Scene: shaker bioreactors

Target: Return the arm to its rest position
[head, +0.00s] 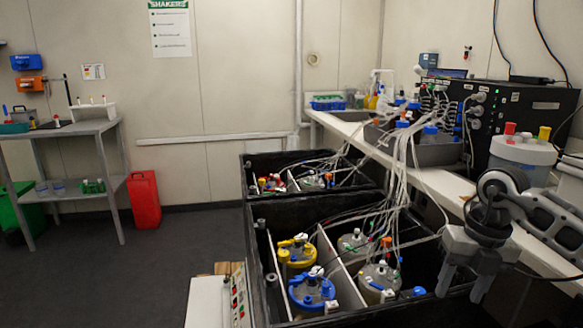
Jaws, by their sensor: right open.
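My right gripper (462,285) is in the head view at the lower right. Its two grey fingers point down and are apart, with nothing between them. It hangs over the right front part of the near black shaker box (262,262). My right arm (545,215) reaches in from the right edge, above the white bench. The near box holds several lidded vessels, among them a yellow-topped one (297,250) and a blue-topped one (312,290). The gripper is to the right of these vessels and apart from them. My left gripper is not in view.
A white bench (455,190) runs along the right with a black control unit (510,115) and a white tub (522,155) close to my arm. Tubes (400,170) hang from the bench into the boxes. A second black box (250,172) stands behind.

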